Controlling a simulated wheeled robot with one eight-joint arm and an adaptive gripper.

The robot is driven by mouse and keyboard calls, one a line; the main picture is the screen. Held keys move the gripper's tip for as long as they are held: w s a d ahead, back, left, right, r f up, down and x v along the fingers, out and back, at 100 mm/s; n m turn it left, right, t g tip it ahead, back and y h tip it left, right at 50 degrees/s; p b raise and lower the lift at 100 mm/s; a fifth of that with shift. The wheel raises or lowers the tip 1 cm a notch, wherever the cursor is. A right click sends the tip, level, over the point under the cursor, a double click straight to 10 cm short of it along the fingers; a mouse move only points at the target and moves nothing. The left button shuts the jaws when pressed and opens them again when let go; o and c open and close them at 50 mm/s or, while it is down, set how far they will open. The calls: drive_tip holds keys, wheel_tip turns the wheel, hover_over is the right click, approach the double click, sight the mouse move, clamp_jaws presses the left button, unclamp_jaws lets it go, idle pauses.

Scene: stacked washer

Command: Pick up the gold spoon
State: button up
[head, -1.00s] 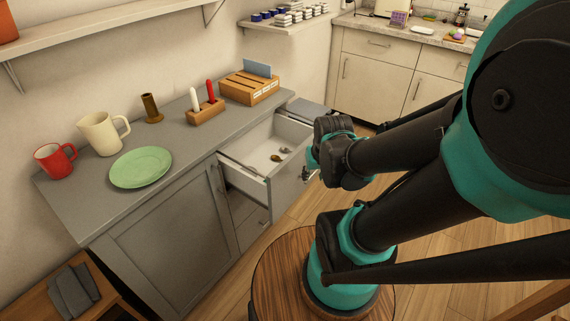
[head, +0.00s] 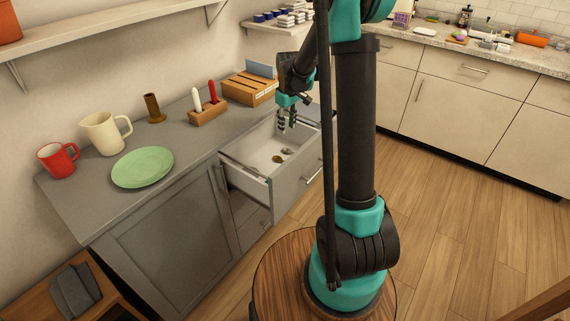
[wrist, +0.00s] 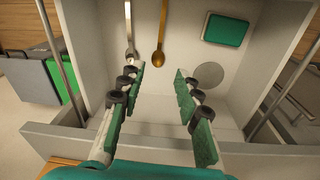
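The gold spoon (wrist: 159,57) lies on the floor of the open drawer (head: 258,154), its bowl toward my gripper and its handle running away to the top edge of the wrist view. My gripper (wrist: 159,73) is open and empty, its fingers pointing down over the drawer, with the spoon's bowl showing between and beyond the fingertips. In the head view my gripper (head: 287,124) hangs above the drawer's far part, apart from the small items inside. The spoon's far handle end is cut off in the wrist view.
A silver utensil (wrist: 130,45) lies left of the spoon. A teal-topped rectangular item (wrist: 226,30) and a grey round disc (wrist: 209,75) are to its right. Drawer walls enclose them. The counter holds a green plate (head: 142,167) and a wooden organizer (head: 249,88).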

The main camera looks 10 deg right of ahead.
drive_tip(key=shift+n+g, duration=0.4)
drive_tip(key=shift+n, duration=0.1)
drive_tip(key=f, duration=0.4)
drive_tip(key=w+f, duration=0.1)
drive_tip(key=f, duration=0.4)
drive_tip(key=w+f, duration=0.1)
drive_tip(key=f, duration=0.4)
drive_tip(key=shift+a, duration=0.4)
drive_tip(key=shift+s+d+f, duration=0.1)
drive_tip(key=shift+d+f, duration=0.05)
drive_tip(key=shift+f, duration=1.25)
drive_tip(key=shift+s+d+f, duration=0.1)
drive_tip(key=shift+d+f, duration=0.05)
drive_tip(key=shift+f, duration=1.2)
drive_tip(key=shift+c, duration=0.2)
clamp_jaws()
